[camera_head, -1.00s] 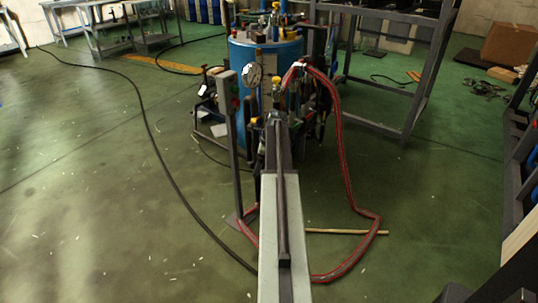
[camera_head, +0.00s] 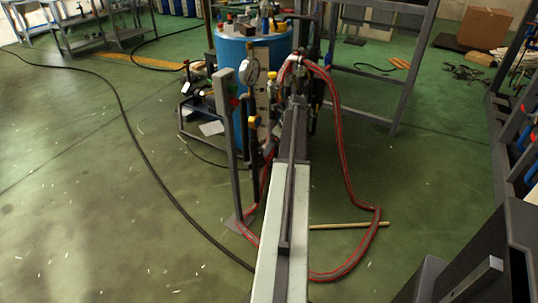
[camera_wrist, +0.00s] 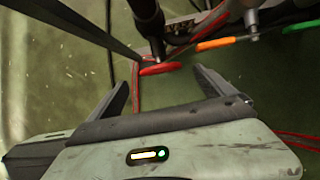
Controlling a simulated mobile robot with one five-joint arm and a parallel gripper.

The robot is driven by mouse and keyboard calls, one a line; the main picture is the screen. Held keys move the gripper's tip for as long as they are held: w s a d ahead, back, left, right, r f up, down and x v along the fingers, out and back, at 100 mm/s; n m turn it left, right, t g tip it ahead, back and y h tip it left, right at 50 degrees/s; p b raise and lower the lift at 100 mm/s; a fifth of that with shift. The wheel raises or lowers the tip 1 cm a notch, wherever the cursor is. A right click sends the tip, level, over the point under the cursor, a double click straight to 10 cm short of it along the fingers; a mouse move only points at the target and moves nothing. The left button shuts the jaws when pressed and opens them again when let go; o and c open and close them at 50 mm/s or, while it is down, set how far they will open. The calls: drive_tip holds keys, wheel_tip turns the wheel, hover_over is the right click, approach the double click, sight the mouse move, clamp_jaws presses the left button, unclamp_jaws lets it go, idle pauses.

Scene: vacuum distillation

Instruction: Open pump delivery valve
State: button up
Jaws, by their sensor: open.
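I cannot tell whether a finger touches the wheel. An orange handle (camera_wrist: 213,44) and a green handle (camera_wrist: 301,26) lie to the right of the red one. No label shows which is the pump delivery valve. In the head view my arm reaches to the piping in front of the blue tank (camera_head: 280,45), and hides the gripper.
A round gauge (camera_head: 249,70) and a grey post (camera_head: 231,150) stand left of my arm. Red-striped hoses (camera_head: 343,150) loop down on the right, over a wooden stick (camera_head: 350,225) on the floor. A grey frame (camera_head: 410,70) stands behind. Open green floor lies left.

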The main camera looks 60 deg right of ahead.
sight(270, 159)
drive_tip(key=b+x, duration=0.6)
drive_tip(key=x, duration=0.1)
drive_tip(key=shift+f, duration=0.3)
drive_tip(key=shift+r, duration=0.1)
drive_tip(key=shift+s, duration=0.1)
drive_tip(key=c, duration=1.4)
